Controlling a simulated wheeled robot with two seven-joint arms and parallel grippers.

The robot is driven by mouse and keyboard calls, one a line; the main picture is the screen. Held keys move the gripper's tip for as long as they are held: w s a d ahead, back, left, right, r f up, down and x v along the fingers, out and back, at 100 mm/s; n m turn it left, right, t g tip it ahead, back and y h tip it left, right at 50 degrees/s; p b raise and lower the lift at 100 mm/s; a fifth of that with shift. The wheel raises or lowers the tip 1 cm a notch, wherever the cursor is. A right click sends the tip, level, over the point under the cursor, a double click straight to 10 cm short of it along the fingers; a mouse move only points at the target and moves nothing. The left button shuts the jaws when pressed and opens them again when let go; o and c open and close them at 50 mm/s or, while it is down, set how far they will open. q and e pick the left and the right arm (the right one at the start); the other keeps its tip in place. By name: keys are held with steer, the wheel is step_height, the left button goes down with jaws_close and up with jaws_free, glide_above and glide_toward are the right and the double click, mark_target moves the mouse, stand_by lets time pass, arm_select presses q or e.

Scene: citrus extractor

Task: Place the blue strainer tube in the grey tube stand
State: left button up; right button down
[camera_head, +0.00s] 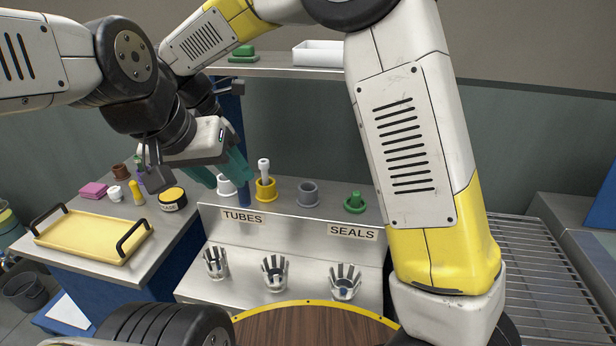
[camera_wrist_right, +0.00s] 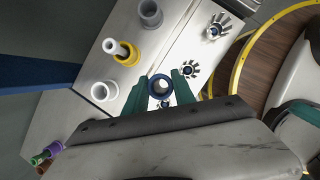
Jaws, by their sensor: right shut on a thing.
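The blue strainer tube (camera_head: 244,191) is held by my right gripper (camera_head: 222,172), whose teal fingers are closed on it. In the right wrist view the tube (camera_wrist_right: 161,86) shows as a blue ring between the fingertips (camera_wrist_right: 162,92). The grey tube stand (camera_head: 308,193) is on the steel ledge behind the TUBES and SEALS labels, to the right of the held tube. It also shows in the right wrist view (camera_wrist_right: 150,13), at the top. No tube shows in it.
A yellow stand (camera_head: 266,190) with a white tube is between the held tube and the grey stand. A white stand (camera_head: 226,186) is just left and a green piece (camera_head: 355,204) right. Pronged metal cups (camera_head: 274,274) are in front. A yellow tray (camera_head: 90,238) lies left.

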steer(key=w+d, duration=1)
steer(key=d, duration=0.5)
step_height(320, 180, down, 7)
steer(key=shift+a, duration=0.15)
steer(key=c, duration=1)
jaws_free()
steer(key=shift+f, duration=0.1)
steer(key=shift+c, duration=0.2)
